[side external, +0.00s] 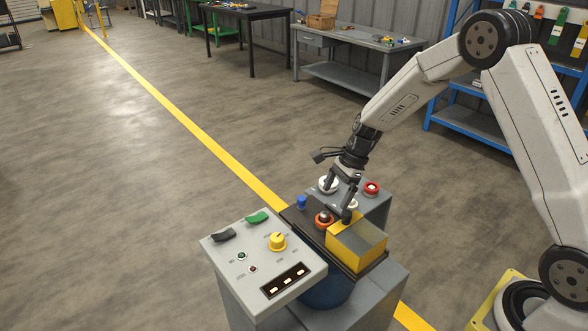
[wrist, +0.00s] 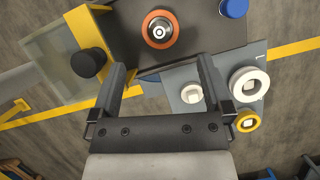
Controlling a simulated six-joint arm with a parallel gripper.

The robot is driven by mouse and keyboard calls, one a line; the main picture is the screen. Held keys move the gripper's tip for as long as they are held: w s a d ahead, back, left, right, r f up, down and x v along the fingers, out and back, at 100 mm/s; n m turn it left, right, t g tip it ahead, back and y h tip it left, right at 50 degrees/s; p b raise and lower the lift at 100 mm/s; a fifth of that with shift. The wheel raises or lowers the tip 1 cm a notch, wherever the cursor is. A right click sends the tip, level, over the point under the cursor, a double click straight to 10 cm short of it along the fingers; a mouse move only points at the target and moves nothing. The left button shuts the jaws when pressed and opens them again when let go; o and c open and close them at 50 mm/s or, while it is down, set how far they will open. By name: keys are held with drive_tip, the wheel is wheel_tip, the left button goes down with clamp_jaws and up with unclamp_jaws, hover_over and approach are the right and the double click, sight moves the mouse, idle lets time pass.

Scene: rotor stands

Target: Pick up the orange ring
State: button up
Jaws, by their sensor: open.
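The orange ring (side external: 323,224) sits around a post with a grey top, on a dark plate. In the wrist view the orange ring (wrist: 148,38) lies near the top edge, beyond the fingertips and roughly centred between them. My gripper (side external: 341,197) is open and just above the stands, to the right of the ring in the side view. In the wrist view my gripper (wrist: 161,65) shows both fingers apart with nothing between them. The ring is in full view there and apart from the fingers.
A yellow-edged box (side external: 356,246) and a black knob (wrist: 88,62) stand close to the ring. A blue cylinder (side external: 301,202) is on its other side. A control panel (side external: 263,256) stands in front.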

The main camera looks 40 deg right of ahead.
sight(327, 213)
drive_tip(key=shift+x, duration=3.55)
drive_tip(key=shift+d, duration=0.2)
drive_tip(key=shift+c, duration=0.2)
drive_tip(key=c, duration=1.3)
drive_tip(key=shift+o, duration=0.2)
drive_tip(key=shift+r, duration=4.95)
drive_tip(key=w+d+f, duration=0.1)
drive_tip(key=w+d, duration=0.1)
drive_tip(key=d, duration=1)
drive_tip(key=shift+d+f, duration=0.2)
drive_tip(key=shift+d, duration=0.05)
